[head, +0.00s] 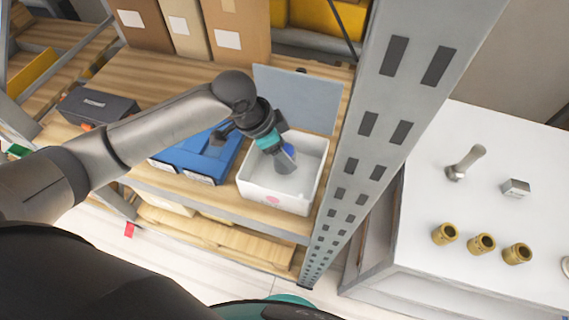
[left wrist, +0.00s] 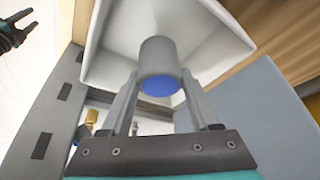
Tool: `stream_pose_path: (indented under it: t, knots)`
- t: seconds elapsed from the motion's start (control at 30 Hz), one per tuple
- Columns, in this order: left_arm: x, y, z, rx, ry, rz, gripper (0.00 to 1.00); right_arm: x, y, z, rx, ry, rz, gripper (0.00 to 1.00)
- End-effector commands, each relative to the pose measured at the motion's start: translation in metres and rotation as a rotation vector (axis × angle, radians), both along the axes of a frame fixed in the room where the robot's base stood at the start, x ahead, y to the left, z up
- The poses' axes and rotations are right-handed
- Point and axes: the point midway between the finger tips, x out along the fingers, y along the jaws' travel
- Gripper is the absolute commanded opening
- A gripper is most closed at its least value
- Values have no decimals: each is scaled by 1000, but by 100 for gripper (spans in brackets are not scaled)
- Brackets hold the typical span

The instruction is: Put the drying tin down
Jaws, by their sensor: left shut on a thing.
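The drying tin (left wrist: 158,62) is a grey cylinder with a blue end that faces my palm in the left wrist view. My left gripper (left wrist: 158,80) is shut on it, one finger on each side. In the head view, the left gripper (head: 284,160) reaches down into an open white box (head: 258,192), with the tin's blue end (head: 289,151) showing between the fingers. The tin is inside the box opening; whether it touches the floor I cannot tell. My right gripper (left wrist: 14,30) shows at the left wrist view's upper left corner, fingers apart and empty.
The box stands on a wooden shelf beside a grey perforated post (head: 345,190), its grey lid (head: 300,98) raised behind. A blue box (head: 195,160) is to its left. Brass fittings (head: 481,243) and a metal handle (head: 466,163) stand on a white bench at right.

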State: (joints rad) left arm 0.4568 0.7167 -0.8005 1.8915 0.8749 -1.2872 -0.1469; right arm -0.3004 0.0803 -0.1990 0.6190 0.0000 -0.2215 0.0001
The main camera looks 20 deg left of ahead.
Motion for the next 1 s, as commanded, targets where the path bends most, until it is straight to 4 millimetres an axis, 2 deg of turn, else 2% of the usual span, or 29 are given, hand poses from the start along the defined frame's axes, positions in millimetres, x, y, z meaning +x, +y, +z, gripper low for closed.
stream_pose_path:
  t: [0.23,0.43,0.83,0.87,1.0]
  knots:
    - [0,0,-19,-1,-1,0,1,4,0,-3,1,-8,0,50]
    - [0,0,-49,-2,0,1,1,4,0,-9,1,-8,0,50]
    - [1,0,-55,-1,-2,0,1,3,0,-9,0,-6,1,50]
    - [0,0,-55,0,-1,0,64,3,0,-9,0,-6,1,50]
    - [1,0,-54,0,-1,0,80,2,0,-9,1,-5,1,50]
